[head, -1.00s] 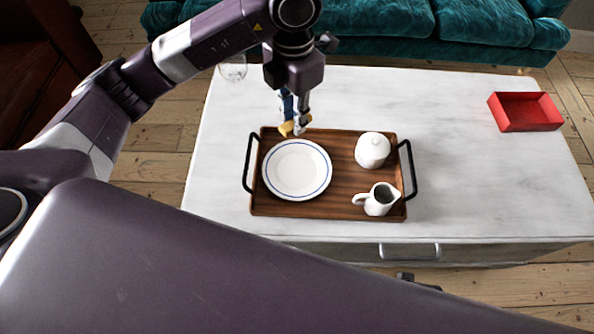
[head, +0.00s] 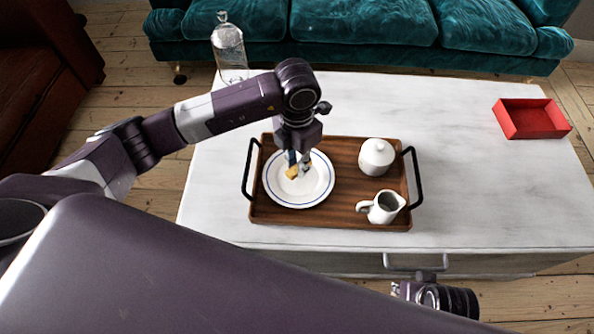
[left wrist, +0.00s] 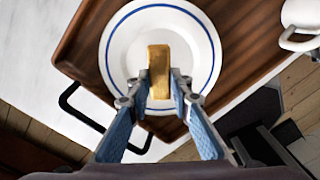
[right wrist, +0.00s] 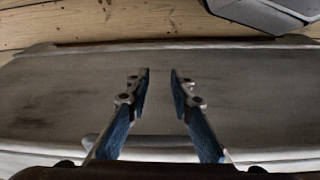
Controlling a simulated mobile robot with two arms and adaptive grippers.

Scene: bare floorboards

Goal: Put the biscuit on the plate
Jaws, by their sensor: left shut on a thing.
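The biscuit (left wrist: 159,72) is a golden-brown bar held between the fingertips of my left gripper (left wrist: 158,88) in the left wrist view. In the head view the biscuit (head: 291,172) and my left gripper (head: 298,168) are over the white plate (head: 283,193), which has a blue ring. Whether the biscuit touches the plate I cannot tell. The plate (left wrist: 117,52) lies behind the biscuit in the left wrist view. My right gripper (right wrist: 159,78) is open and empty in front of the table's grey drawer side.
The plate sits on a wooden tray (head: 340,196) with black handles. A lidded white pot (head: 376,157) and a white jug (head: 383,207) stand on its right. A glass bottle (head: 229,50) is at the table's back left, a red box (head: 531,118) at right.

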